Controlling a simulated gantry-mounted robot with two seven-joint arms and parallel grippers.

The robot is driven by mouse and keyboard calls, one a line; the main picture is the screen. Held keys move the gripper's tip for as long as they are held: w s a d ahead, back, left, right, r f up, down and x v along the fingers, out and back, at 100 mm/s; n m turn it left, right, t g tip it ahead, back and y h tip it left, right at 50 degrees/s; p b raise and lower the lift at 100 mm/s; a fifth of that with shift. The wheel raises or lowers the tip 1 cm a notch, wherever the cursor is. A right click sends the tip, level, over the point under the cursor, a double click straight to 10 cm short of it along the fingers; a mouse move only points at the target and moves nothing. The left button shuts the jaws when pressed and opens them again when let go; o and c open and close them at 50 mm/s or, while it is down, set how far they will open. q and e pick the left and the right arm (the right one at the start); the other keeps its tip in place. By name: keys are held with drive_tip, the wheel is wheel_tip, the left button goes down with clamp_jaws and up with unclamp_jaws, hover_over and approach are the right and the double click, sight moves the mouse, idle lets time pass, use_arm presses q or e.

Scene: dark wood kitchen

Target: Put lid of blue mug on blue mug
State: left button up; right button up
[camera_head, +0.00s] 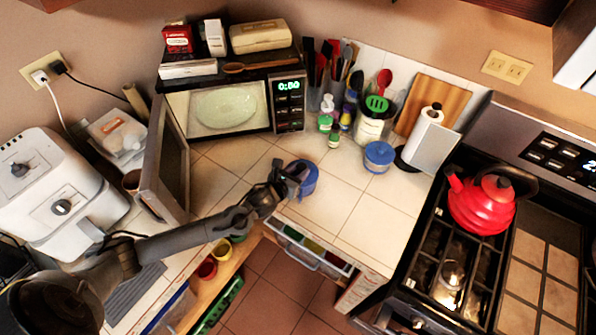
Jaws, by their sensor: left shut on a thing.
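My left gripper (287,178) reaches in from the lower left and is shut on a round blue thing (307,182) near the front edge of the tiled counter. The fingers cover part of it, so I cannot tell whether it is the mug or its lid. A second round blue container (379,157) with a paler top stands on the counter to the right, apart from the gripper. I cannot tell for sure which is the blue mug. My right gripper is out of view.
An open microwave (222,108) with a plate inside stands behind, its door (172,160) swung out left of my gripper. A utensil crock (370,128), paper towel roll (425,137) and stove with red kettle (481,205) are to the right.

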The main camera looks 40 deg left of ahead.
use_arm(q)
drive_tip(key=shift+f, duration=0.1)
drive_tip(key=o, duration=1)
